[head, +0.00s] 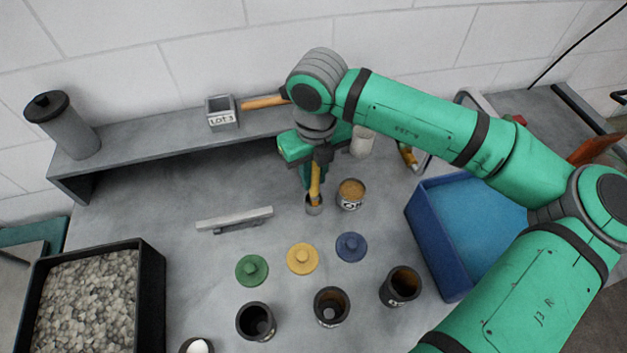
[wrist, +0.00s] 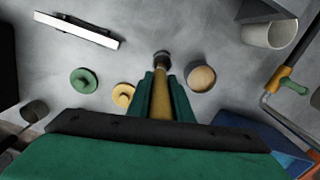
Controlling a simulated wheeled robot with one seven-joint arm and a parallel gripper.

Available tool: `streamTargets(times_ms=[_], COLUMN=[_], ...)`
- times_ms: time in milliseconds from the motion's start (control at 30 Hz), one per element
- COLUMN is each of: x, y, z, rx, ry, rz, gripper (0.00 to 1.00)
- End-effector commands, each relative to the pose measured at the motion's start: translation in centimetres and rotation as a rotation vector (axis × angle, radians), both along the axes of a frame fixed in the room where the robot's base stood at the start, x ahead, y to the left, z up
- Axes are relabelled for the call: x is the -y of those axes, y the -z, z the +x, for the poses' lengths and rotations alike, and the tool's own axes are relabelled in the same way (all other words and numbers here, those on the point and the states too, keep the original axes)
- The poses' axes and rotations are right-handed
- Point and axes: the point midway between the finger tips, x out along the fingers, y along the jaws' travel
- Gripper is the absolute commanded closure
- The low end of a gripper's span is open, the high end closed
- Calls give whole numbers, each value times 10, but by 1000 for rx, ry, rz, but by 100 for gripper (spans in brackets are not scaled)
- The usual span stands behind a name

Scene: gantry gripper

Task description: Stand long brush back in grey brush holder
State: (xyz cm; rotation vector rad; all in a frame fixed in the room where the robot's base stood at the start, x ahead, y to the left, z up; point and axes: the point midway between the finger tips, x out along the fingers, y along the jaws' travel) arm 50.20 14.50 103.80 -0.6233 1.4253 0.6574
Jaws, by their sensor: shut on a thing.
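My gripper (head: 316,168) is shut on the long brush (head: 315,181), gripping its yellow-orange handle, which points down toward the worktop. In the wrist view the handle (wrist: 160,101) runs between my green fingers (wrist: 159,85). A small grey, dark-topped round piece (head: 314,205) is at its lower end; I cannot tell whether it is the brush's own head or a separate cup. A light grey open cup (head: 362,141), apparently the brush holder, stands behind and right of my gripper, apart from the brush. It also shows in the wrist view (wrist: 270,34).
A tan-topped can (head: 350,194) stands close right of the brush. Green (head: 252,270), yellow (head: 302,258) and blue (head: 351,247) lids lie in front, with dark pots nearer. A blue bin (head: 438,245) is at right, a grey bar (head: 235,219) at left, a shelf (head: 155,150) behind.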

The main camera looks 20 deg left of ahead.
Motion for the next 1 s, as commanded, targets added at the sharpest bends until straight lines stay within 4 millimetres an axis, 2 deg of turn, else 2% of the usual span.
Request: streamTargets(times_ms=[233,400,500,867,900,967,1000], x=[-4,-4,-4,-4,-4,-4,-4], y=[13,37,44,48,48,48,48], z=[9,11,11,11,11,11,11], rx=[-1,-2,-1,1,1,1,1], ry=[-1,0,-1,-1,-1,-1,-1], rz=[-1,1,1,-1,-1,-1,-1], gripper=[100,100,100,100,79,64,62])
